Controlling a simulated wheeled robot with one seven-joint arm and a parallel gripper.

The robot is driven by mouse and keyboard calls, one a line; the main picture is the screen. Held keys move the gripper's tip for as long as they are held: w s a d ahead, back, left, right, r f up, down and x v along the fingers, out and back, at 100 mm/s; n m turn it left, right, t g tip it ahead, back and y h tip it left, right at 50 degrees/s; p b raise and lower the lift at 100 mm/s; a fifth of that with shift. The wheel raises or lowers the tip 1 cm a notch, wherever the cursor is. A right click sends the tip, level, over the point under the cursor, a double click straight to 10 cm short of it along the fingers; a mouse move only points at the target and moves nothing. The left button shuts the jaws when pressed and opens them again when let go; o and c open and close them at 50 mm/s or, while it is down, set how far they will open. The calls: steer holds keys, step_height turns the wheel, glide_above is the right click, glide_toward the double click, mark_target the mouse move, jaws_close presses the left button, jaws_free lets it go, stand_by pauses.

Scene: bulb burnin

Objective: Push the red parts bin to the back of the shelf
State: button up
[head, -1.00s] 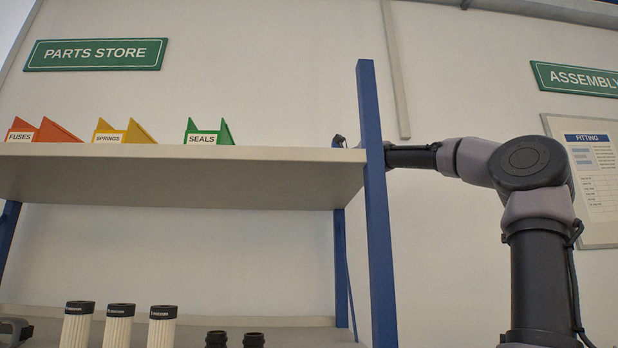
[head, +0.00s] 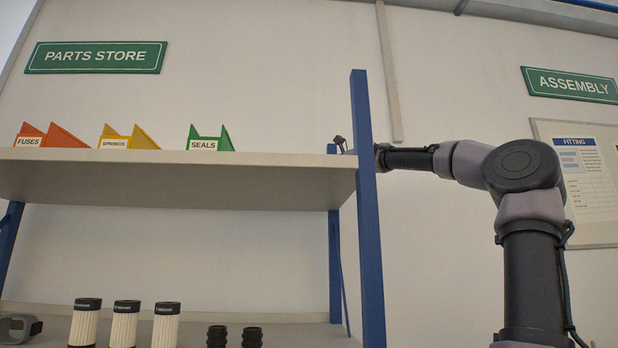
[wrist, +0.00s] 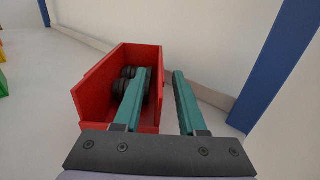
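The red parts bin (wrist: 92,96) is upright on the pale shelf surface in the wrist view, with several round black parts inside. My gripper (wrist: 158,72) is open, with two teal fingers apart. The left finger overlaps the bin's inside and the black parts; the right finger is outside, beyond the bin's right wall. I cannot tell whether either finger touches the bin. In the head view this bin is not visible, and my gripper is mostly hidden behind the blue shelf post. The upper shelf (head: 180,168) runs across the left half there.
An orange-red FUSES bin (head: 62,138), a yellow SPRINGS bin (head: 125,139) and a green SEALS bin (head: 209,140) stand on the upper shelf. The blue post (head: 367,210) is close to my arm. White cylinders (head: 126,325) and black parts stand on the lower shelf.

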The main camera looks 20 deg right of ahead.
steer(key=v, duration=1)
steer(key=shift+d, duration=0.1)
steer(key=shift+s+d, duration=0.1)
steer(key=shift+s, duration=0.25)
stand_by(0.5)
